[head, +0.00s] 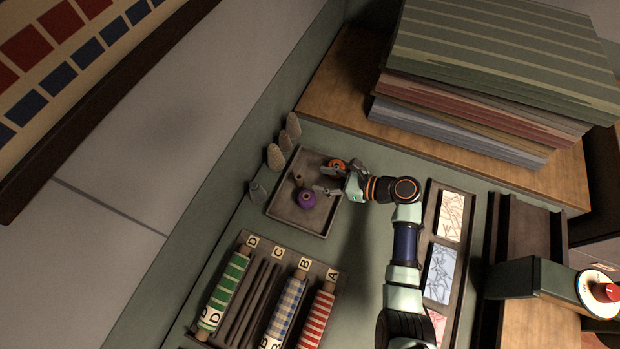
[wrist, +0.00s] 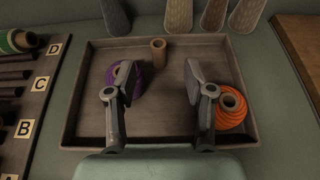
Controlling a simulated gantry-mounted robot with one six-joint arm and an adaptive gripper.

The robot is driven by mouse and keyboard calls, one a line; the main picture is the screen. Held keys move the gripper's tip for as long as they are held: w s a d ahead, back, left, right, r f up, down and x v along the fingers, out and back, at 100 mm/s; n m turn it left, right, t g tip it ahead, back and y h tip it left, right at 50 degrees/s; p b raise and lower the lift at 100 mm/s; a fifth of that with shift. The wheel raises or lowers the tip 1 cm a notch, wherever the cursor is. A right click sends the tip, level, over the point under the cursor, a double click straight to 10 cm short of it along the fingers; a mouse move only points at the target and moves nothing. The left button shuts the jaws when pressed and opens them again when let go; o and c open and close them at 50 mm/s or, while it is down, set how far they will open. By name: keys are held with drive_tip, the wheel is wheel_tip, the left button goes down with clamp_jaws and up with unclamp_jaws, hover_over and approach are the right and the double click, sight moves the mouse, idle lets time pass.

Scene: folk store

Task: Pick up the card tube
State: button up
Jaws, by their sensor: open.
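The card tube (wrist: 158,51) is a small tan hollow cylinder standing upright near the back wall of a dark square tray (head: 291,220). In the head view the card tube (head: 299,180) shows just behind a purple spool (head: 306,199). The purple spool (wrist: 137,84) is partly hidden by my left finger in the wrist view. An orange spool (wrist: 231,107) lies at the tray's right, beside my right finger. My gripper (wrist: 158,82) is open over the tray, and the tube shows beyond and between its fingertips, apart from both. My gripper (head: 335,181) also shows in the head view.
Several grey and tan cones (head: 275,157) stand along the tray's back edge. A lettered rack (head: 263,243) of cloth rolls is beside the tray. A framed row of pattern cards (head: 449,216) and stacked cloth (head: 490,75) are on the right. The tray's middle is bare.

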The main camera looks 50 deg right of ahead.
sight(296, 176)
drive_tip(key=b+x, duration=0.3)
drive_tip(key=x, duration=0.5)
drive_tip(key=shift+s+a, duration=0.1)
clamp_jaws()
